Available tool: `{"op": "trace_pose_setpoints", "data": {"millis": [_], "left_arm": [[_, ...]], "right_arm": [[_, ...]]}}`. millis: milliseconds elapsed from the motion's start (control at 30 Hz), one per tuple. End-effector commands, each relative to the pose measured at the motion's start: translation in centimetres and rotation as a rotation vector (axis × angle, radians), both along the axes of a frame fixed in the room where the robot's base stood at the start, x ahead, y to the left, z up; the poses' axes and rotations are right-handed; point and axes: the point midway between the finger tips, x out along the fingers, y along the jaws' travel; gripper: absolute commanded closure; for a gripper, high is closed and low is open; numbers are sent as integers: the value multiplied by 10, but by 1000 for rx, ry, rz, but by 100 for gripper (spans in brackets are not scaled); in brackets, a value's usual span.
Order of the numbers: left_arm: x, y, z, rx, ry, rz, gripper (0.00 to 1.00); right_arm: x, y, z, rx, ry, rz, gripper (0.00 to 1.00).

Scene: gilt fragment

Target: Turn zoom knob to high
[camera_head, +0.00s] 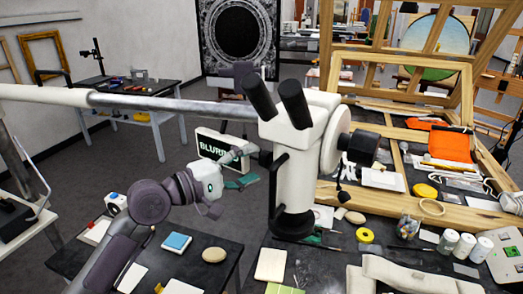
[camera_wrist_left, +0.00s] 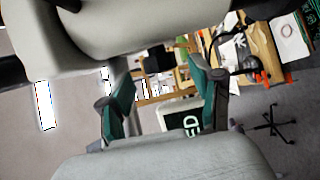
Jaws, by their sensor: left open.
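My left gripper (camera_head: 246,166) is just left of the column, close to the small knob; contact cannot be told. In the left wrist view its green-padded fingers (camera_wrist_left: 164,100) are apart with nothing seen between them. My right gripper is out of view.
A dark side table (camera_head: 222,268) holds a blue box (camera_head: 176,242) and a tan oval object (camera_head: 214,254). Tools, jars (camera_head: 463,248) and a wooden frame (camera_head: 463,215) crowd the right.

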Motion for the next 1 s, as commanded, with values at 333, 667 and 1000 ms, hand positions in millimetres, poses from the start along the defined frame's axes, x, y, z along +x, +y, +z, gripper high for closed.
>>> {"op": "trace_pose_setpoints", "data": {"millis": [333, 667, 1000], "left_arm": [[19, -27, 0, 0, 0, 0, 35], [19, -27, -1, 1, -1, 0, 47], [19, -27, -1, 1, -1, 0, 94]], "right_arm": [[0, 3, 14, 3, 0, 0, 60], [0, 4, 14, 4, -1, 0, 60], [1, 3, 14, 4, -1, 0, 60]]}}
